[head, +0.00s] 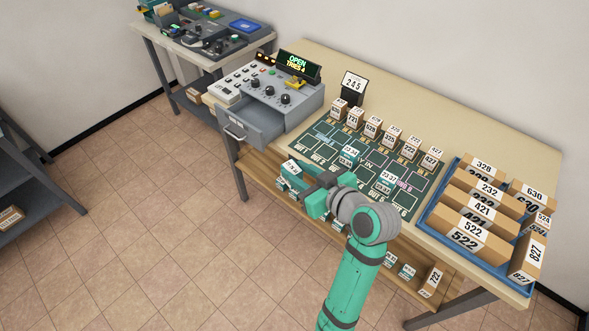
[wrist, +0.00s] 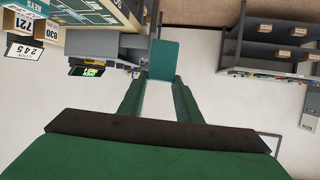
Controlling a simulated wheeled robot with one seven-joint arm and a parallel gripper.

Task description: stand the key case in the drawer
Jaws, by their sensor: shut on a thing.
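My gripper (head: 307,182) is shut on a teal key case (wrist: 164,60), held between the fingertips in the wrist view. In the head view the case (head: 292,167) shows a white label and is partly hidden by the gripper. It is in the air beside the table's front edge, to the right of and nearer than the drawer. The grey drawer (head: 252,124) is pulled open from the grey console (head: 284,103). No key case shows inside it.
A display on the console reads "OPEN TRIES 4" (head: 297,65). Small numbered boxes and teal cases stand on the green mat (head: 330,135). A blue tray (head: 434,207) holds larger numbered boxes. A lower shelf (head: 262,172) holds more cases. Floor left of the table is clear.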

